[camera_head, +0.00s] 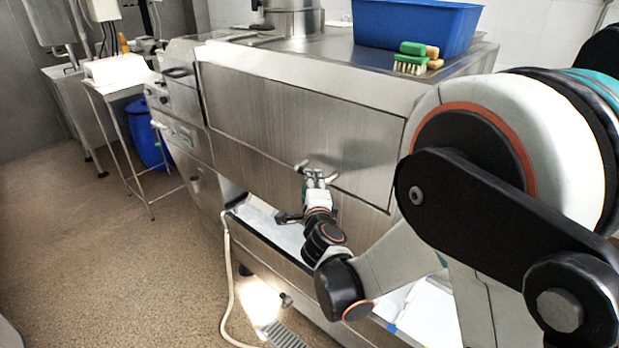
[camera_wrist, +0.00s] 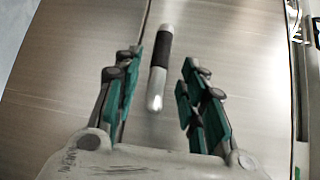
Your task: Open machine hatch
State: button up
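The machine hatch (camera_head: 290,125) is a wide brushed-steel front panel on the machine, and it looks shut. Its handle (camera_head: 302,166) is a short bar near the panel's lower edge, partly hidden by my gripper (camera_head: 315,178). In the wrist view the handle (camera_wrist: 156,101) has metal ends and a dark middle. It shows between the two green-padded fingers of my gripper (camera_wrist: 162,66), with a gap on each side. The fingers are open and not closed on the handle. The wrist view does not clearly show how far in front of the fingertips the handle is.
A blue bin (camera_head: 415,25) and green-topped brushes (camera_head: 411,60) stand on the machine top. An open bay with a white tray (camera_head: 262,220) lies below the hatch. A hose (camera_head: 229,270) hangs to the floor. The brown floor (camera_head: 110,270) at left is clear.

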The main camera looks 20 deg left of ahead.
jog(key=b+x, duration=0.1)
jog(key=x, duration=0.5)
jog(key=shift+w, duration=0.15)
grip_shut()
